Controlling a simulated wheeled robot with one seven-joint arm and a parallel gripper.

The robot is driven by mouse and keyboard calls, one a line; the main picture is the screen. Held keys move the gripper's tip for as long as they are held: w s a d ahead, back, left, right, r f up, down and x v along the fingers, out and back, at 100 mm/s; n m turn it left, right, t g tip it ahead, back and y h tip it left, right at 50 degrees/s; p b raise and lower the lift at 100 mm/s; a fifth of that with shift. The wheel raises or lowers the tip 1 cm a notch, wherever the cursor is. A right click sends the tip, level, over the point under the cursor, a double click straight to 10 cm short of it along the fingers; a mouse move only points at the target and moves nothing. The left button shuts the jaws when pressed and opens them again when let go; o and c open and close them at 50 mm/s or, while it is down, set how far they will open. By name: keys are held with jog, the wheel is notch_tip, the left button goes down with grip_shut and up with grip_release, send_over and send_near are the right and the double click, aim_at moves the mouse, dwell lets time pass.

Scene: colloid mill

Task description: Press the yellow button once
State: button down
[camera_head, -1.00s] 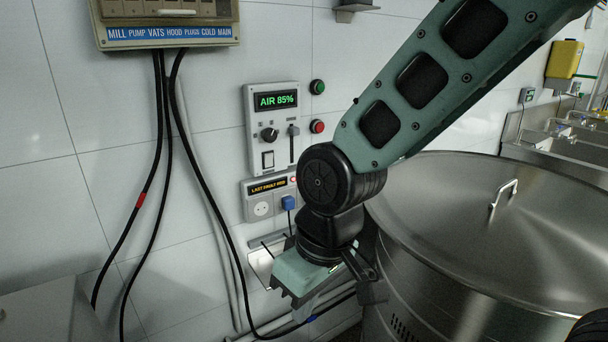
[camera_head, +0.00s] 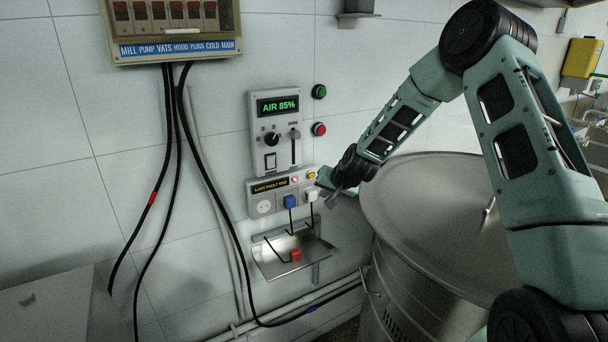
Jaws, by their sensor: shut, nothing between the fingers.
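The yellow button (camera_head: 311,174) is a small round cap at the upper right of the grey socket panel (camera_head: 262,196) on the tiled wall. My gripper (camera_head: 326,193) is at the panel's right edge, just right of and below the yellow button. Its fingers are small and partly overlapped in this view, shut with nothing between them. I cannot tell whether it touches the panel.
A blue plug (camera_head: 290,202) and a white plug (camera_head: 311,196) sit in the panel. Below is a metal shelf (camera_head: 275,262) with a red item (camera_head: 295,255). Above are a control panel (camera_head: 283,104), a green button (camera_head: 319,91) and a red button (camera_head: 319,129). A large steel vat (camera_head: 420,205) stands right.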

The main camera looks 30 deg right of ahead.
aim_at(311, 175)
jog(key=d, duration=0.2)
jog(key=w+d+m, duration=0.1)
jog(key=shift+d+f+h, duration=0.3)
jog(key=shift+f+h, duration=0.1)
jog(key=shift+w, duration=0.1)
jog(key=w+p, duration=0.4)
jog(key=w, duration=0.4)
jog(key=shift+w+a, duration=0.2)
jog(key=shift+w, duration=0.1)
jog(key=shift+w, duration=0.15)
dwell(1.6)
jog(key=shift+w, duration=0.25)
